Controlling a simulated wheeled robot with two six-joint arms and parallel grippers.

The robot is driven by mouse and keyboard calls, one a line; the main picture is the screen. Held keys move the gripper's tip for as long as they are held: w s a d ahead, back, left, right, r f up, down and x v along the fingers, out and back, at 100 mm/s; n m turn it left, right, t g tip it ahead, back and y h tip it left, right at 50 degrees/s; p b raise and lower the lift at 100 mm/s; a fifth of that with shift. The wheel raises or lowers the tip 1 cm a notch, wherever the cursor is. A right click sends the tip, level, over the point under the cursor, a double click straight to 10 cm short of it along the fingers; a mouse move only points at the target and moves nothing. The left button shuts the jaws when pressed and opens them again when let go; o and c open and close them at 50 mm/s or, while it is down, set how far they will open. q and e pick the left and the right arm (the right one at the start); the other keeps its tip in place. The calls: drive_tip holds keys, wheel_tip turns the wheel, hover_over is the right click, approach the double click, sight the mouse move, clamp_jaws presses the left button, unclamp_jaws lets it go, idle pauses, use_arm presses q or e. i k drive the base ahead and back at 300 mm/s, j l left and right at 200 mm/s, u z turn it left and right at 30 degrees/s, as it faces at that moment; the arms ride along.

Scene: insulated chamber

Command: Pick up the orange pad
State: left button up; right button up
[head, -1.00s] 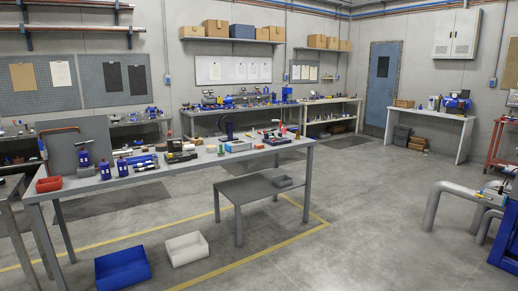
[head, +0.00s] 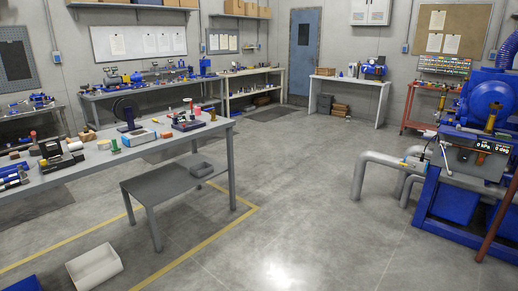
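I cannot pick out an orange pad for certain at this distance. The long grey workbench (head: 215,128) at left carries many small items. Among them are a small brown-orange block (head: 87,135) and a light blue and white box (head: 139,138), too small to identify surely. Neither of my grippers is in view.
A blue machine (head: 490,100) with a display and grey pipes (head: 368,165) stands at right. A low grey shelf table (head: 175,184) adjoins the workbench. A white bin (head: 95,268) lies on the floor. The middle floor is open up to the white table (head: 350,82).

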sight(167, 134)
drive_tip(key=i+l, duration=0.1)
drive_tip(key=i, duration=1.1)
drive_tip(key=i+u, duration=0.1)
drive_tip(key=i, duration=1.1)
